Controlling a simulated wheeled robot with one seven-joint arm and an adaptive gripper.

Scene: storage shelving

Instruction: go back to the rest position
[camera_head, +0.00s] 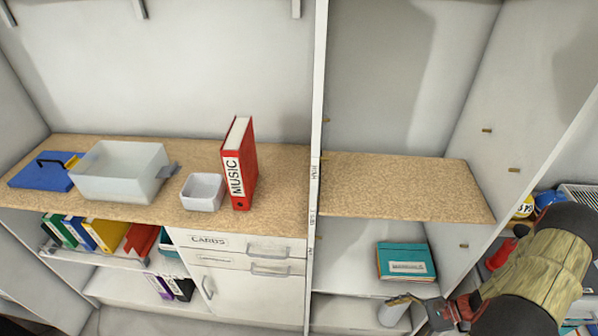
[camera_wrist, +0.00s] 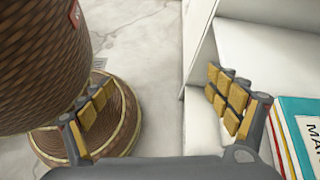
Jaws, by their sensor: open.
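My gripper (camera_head: 447,314) is at the lower right of the head view, in front of the right shelving bay. In the wrist view my gripper (camera_wrist: 160,98) has its two padded fingers wide apart, with only pale floor and a white shelf edge between them. It is open and empty. A teal box or binder (camera_head: 406,262) with a white label lies on the lower shelf of that bay. The teal thing also shows at the right edge of the wrist view (camera_wrist: 296,125), to the right of the right finger and apart from it.
The upper cork-coloured shelf (camera_head: 400,185) on the right is bare. A white upright (camera_head: 317,150) divides the bays.

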